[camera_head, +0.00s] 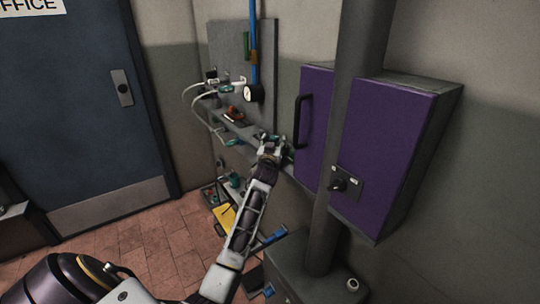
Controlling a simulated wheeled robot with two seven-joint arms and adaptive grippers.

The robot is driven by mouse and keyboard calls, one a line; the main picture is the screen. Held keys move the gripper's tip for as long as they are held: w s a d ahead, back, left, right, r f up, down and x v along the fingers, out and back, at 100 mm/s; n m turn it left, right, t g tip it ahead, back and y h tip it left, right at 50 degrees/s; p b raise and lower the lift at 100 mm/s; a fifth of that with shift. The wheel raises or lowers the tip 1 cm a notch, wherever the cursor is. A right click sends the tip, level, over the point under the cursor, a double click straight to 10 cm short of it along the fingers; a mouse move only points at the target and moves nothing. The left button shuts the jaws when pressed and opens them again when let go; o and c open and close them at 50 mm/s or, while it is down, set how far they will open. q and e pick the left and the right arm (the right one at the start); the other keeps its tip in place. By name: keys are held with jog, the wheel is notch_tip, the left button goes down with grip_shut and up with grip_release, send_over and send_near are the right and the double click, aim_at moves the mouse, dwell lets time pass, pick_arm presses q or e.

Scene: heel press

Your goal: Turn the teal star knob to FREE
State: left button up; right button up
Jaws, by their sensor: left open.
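My left gripper (273,142) is open at the end of my arm. It is at the left side of the purple cabinet, in front of the lower part of the grey wall panel. Small teal bits show beside and behind its fingers, but they are too small and covered to tell whether one is the star knob. Another small teal part (226,88) sits among the fittings on the panel, left of the gauge. No FREE marking can be read. My right gripper is not in view.
The purple cabinet (385,130) has a black handle (301,120) and a dark rotary switch (341,184). A grey post (345,110) stands in front of it. A round gauge (254,93) hangs on the grey panel (228,45).

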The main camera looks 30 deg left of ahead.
pick_arm(q)
jog(key=v, duration=1)
jog(key=shift+s, duration=0.15)
jog(key=shift+c, duration=0.5)
